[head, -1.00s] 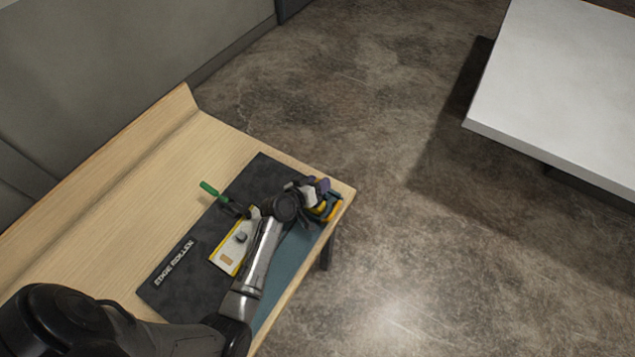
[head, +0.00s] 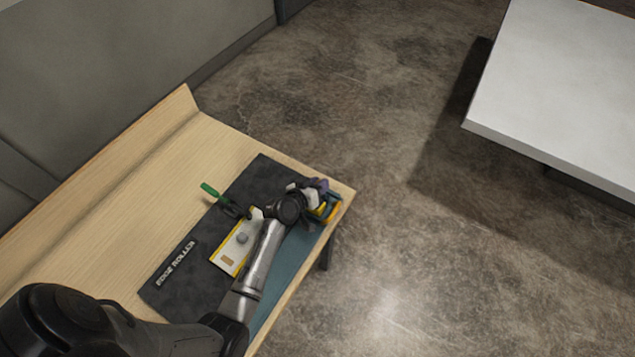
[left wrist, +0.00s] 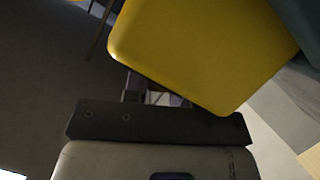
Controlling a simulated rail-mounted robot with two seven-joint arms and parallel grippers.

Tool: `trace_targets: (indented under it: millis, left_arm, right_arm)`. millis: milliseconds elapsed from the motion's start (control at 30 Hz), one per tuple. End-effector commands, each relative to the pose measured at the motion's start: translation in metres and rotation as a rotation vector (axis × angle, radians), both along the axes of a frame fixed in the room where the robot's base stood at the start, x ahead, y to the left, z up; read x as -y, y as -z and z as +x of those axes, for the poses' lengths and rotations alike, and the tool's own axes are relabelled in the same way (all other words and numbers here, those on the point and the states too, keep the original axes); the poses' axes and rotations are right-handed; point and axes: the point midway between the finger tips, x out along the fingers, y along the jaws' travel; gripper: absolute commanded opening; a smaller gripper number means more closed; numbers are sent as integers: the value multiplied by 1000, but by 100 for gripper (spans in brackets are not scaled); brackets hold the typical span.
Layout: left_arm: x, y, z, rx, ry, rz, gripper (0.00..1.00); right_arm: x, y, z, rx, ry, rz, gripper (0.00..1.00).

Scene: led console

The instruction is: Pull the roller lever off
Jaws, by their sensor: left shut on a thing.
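The edge roller console (head: 192,283) is a dark panel lying on the wooden bench. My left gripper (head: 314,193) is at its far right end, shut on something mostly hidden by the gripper. A purple part (head: 319,184) shows at the fingertips; it may be the roller lever's handle, but it is too small to tell. A yellow part (head: 333,210) sits beside the gripper. In the left wrist view a large yellow block (left wrist: 195,50) fills the top and hides most of the grip. My right gripper is not in view.
A green-handled lever (head: 210,189) sticks out at the console's back edge. A white and yellow plate (head: 229,261) with a round grey knob (head: 242,238) lies on the console beside my left arm. The bench (head: 130,220) is clear behind the console. A white table (head: 560,90) stands apart at right.

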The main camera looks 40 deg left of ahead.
Motion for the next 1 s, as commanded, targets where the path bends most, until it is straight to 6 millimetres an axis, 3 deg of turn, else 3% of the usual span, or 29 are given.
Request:
trace_targets:
  millis: [500, 1000]
  left_arm:
    - [24, -9, 3, -47, 1, 364, 0]
    - [35, -6, 5, -67, 0, 536, 0]
  right_arm:
    - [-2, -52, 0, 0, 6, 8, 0]
    - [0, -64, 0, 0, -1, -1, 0]
